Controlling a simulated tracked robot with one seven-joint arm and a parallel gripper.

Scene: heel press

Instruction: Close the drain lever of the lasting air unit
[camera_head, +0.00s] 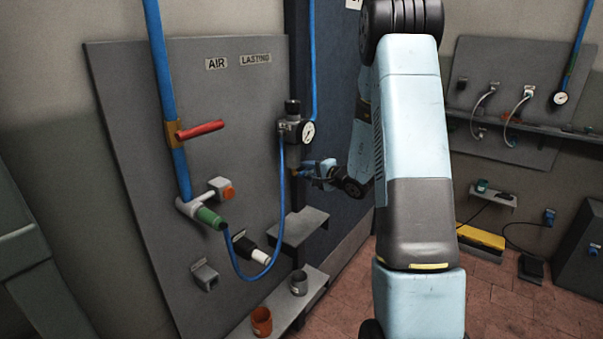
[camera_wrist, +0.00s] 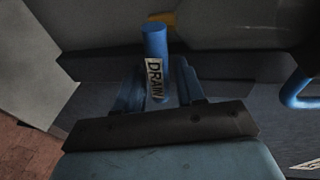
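The lasting air unit (camera_head: 291,130), a dark regulator with a round white gauge (camera_head: 308,132), is on the grey panel under the labels "AIR" and "LASTING". My gripper (camera_head: 304,171) is just below it, at its drain. In the wrist view, the blue drain lever (camera_wrist: 154,41), with a white "DRAIN" tag (camera_wrist: 154,80), stands up between the two fingers of my gripper (camera_wrist: 160,88). The fingers are close on both sides of it. Whether they press on it is not clear.
A red-handled valve (camera_head: 200,130) sits on the blue pipe at left. A blue hose (camera_head: 281,200) hangs in a loop from the unit. A grey shelf (camera_head: 298,228) projects below my gripper. A brown cup (camera_head: 261,322) and a grey cup (camera_head: 299,283) stand lower down.

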